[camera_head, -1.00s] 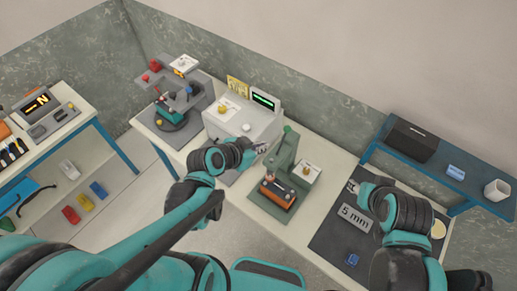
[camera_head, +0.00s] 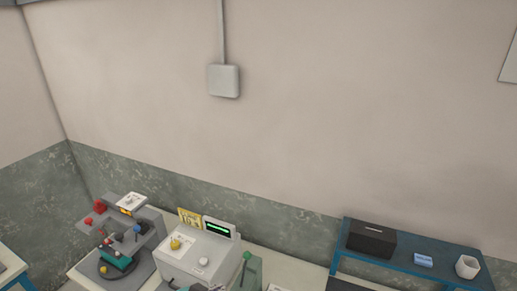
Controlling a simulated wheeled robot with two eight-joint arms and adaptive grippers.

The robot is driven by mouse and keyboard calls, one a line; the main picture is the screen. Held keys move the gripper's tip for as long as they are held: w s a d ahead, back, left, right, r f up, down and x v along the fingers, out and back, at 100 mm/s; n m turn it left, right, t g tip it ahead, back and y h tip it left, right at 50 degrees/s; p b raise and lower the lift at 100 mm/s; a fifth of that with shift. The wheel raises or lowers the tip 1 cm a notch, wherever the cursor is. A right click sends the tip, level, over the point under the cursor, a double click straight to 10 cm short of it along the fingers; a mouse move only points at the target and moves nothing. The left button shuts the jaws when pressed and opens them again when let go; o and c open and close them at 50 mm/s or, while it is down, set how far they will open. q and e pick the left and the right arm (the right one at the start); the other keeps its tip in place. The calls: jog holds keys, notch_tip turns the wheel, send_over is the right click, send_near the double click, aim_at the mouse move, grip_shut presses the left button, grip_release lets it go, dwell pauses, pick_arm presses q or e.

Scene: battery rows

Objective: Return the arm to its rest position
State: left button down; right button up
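Neither of my arms can be made out clearly in the head view; it looks mostly at the wall. A small dark and teal shape at the bottom edge, in front of the grey-white machine (camera_head: 200,257), may be part of my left arm, but too little shows to tell. Both grippers are out of view. The top of a green press (camera_head: 248,272) shows at the bottom edge; its lower part is cut off.
A grey machine with a red knob (camera_head: 125,245) stands at the left of the bench. A grey wall box (camera_head: 224,80) hangs above.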

pick_arm(q)
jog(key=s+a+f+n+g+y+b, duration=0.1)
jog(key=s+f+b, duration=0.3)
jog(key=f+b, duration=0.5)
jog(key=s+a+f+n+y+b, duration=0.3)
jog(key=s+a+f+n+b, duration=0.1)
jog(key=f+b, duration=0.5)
jog(key=b, duration=0.2)
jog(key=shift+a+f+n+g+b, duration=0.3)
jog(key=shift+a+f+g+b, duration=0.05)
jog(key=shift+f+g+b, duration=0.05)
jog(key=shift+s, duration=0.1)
